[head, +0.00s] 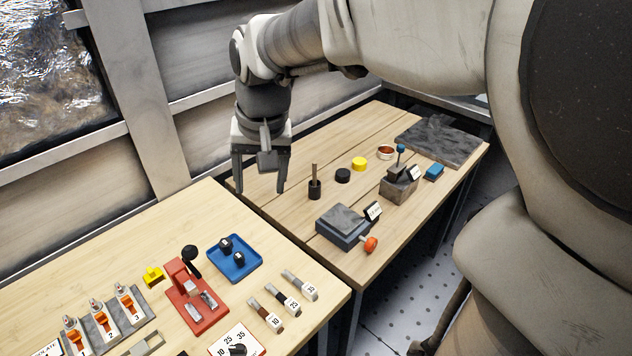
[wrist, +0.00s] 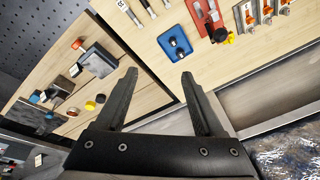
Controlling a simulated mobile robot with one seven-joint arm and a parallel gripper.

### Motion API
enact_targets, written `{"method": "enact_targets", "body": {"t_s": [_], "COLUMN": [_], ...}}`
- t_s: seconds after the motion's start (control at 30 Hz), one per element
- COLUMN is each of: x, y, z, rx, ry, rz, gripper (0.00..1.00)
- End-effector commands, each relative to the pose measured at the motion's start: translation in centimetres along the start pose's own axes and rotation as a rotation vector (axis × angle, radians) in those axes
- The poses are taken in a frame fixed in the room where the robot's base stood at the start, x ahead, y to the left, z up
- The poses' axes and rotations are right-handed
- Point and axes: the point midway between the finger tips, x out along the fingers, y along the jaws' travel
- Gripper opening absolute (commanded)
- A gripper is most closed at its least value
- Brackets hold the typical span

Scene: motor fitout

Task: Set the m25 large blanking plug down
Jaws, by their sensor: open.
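My gripper (head: 259,188) is open and empty, its fingers pointing down above the gap between the two wooden benches. In the wrist view its two fingers (wrist: 158,75) are spread with nothing between them. A blue tray (head: 226,265) on the near bench holds two small black plugs, a rear one (head: 225,244) and a front one (head: 239,258). The tray also shows in the wrist view (wrist: 164,40), well beyond the fingertips. I cannot tell from any marking which plug is the m25 large one. Neither plug touches my gripper.
A red fixture (head: 190,303) with a black-knobbed lever stands left of the tray. Labelled tools (head: 290,299) lie to its right. The far bench holds a grey block (head: 343,226), a black cap (head: 342,176), a yellow cap (head: 359,164) and an upright dark peg (head: 314,188).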

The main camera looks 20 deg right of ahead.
Motion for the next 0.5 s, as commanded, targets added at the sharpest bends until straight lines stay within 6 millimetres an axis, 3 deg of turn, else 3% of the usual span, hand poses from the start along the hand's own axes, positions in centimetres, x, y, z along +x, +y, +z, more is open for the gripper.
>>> {"method": "enact_targets", "body": {"t_s": [0.03, 0.2, 0.5], "x": [-2.3, -4.5, -5.3], "y": [0.4, 2.9, 6.2], "z": [1.2, 5.3, 11.4], "rx": [-0.032, -0.13, -0.272], "ry": [0.054, 0.126, 0.231], "rz": [-0.02, -0.019, 0.011], "gripper": [0.7, 0.7, 0.7]}}
